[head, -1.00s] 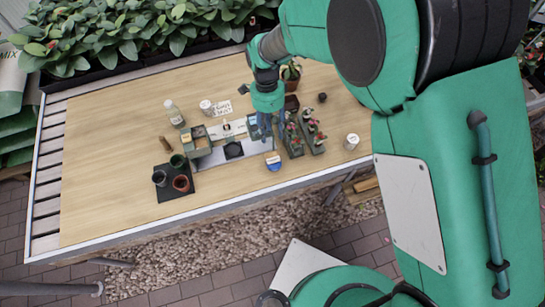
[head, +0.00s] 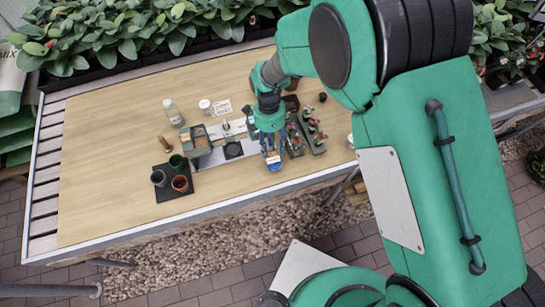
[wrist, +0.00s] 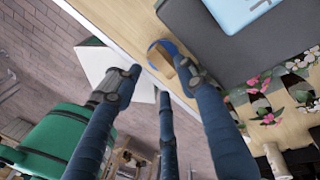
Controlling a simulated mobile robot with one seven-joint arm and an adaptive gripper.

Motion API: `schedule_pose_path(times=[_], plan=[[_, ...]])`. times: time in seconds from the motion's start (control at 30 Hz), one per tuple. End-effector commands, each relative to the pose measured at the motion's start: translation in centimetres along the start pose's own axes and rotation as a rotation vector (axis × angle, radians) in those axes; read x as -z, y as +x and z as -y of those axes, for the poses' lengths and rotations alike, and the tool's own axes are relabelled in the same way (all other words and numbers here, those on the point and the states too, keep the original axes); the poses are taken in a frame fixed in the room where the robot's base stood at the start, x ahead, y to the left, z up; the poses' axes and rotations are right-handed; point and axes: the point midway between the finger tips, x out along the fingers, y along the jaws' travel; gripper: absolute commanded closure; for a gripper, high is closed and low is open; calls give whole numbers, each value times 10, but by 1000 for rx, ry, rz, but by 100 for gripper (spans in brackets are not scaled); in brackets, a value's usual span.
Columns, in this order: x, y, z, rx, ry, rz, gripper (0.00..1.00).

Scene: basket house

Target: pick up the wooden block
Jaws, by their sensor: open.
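A small tan wooden block (wrist: 184,72) shows in the wrist view at the blue-rimmed round tub (wrist: 160,50), close to one fingertip. I cannot tell whether that finger touches it. My gripper (wrist: 158,82) is open, with its dark blue fingers spread and nothing held between them. In the head view my gripper (head: 272,156) points down over the blue tub (head: 274,166) near the front edge of the table. The block cannot be made out there, as the fingers cover that spot.
Planters with red flowers (head: 312,130) stand just right of my gripper. A grey-green box (head: 196,140) and a grey mat (head: 215,157) lie to its left. Pots on a black tray (head: 175,190) sit farther left. The table's left part is clear.

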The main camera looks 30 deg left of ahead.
Motion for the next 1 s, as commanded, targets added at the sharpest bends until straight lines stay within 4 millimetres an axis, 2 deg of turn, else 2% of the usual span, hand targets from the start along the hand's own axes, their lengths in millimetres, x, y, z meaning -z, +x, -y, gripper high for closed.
schedule_pose_path(times=[0.27, 0.7, 1.0], plan=[[0, 6, 0, -1, 0, 0, 59], [-1, 50, 0, 0, 0, 0, 59], [-1, 52, 0, 0, 0, 0, 59]])
